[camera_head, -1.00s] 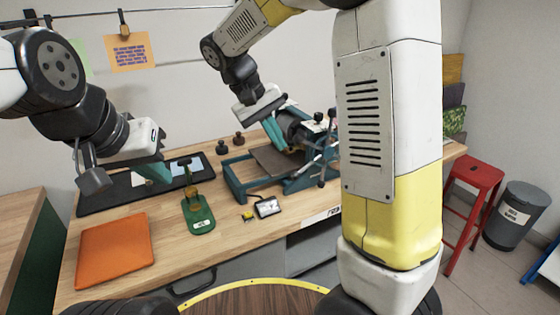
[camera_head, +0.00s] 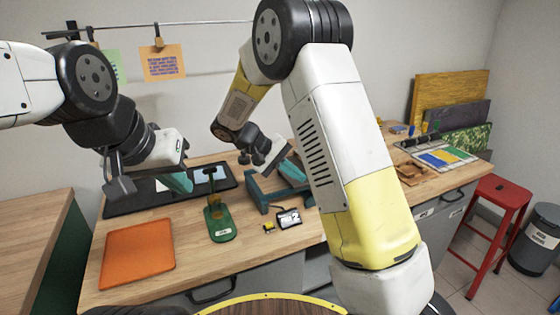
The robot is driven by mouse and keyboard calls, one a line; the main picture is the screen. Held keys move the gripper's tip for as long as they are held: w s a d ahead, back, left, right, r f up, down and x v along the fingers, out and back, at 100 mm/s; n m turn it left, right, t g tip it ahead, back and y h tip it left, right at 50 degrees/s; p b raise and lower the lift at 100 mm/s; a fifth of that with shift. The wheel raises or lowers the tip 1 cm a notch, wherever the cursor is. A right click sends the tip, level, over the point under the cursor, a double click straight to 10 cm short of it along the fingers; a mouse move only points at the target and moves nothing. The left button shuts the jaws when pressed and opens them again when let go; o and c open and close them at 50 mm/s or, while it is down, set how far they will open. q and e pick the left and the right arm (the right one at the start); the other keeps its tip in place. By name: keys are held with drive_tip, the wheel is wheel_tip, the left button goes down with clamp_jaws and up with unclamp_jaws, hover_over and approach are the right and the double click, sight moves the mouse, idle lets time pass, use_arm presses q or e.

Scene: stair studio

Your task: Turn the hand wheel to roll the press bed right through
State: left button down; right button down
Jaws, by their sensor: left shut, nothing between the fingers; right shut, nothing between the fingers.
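The press shows as a teal frame (camera_head: 262,199) on the bench, in the middle of the head view. Its roller, hand wheel and most of its bed are hidden behind my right arm. My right gripper (camera_head: 291,172) is shut and empty, with its fingers pointing down over the press frame. I cannot tell whether it touches the press. My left gripper (camera_head: 180,183) is shut and empty, over the dark mat left of the press and apart from it.
A colour-patch board (camera_head: 438,157) lies right; a red stool (camera_head: 497,215) stands beyond.

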drive_tip(key=shift+x, duration=2)
drive_tip(key=shift+f, duration=0.15)
drive_tip(key=f, duration=0.1)
drive_tip(key=d+f+h, duration=0.1)
drive_tip(key=f, duration=0.1)
drive_tip(key=shift+w+d+f, duration=0.1)
drive_tip(key=shift+w+f, duration=0.1)
drive_tip(key=shift+f, duration=0.1)
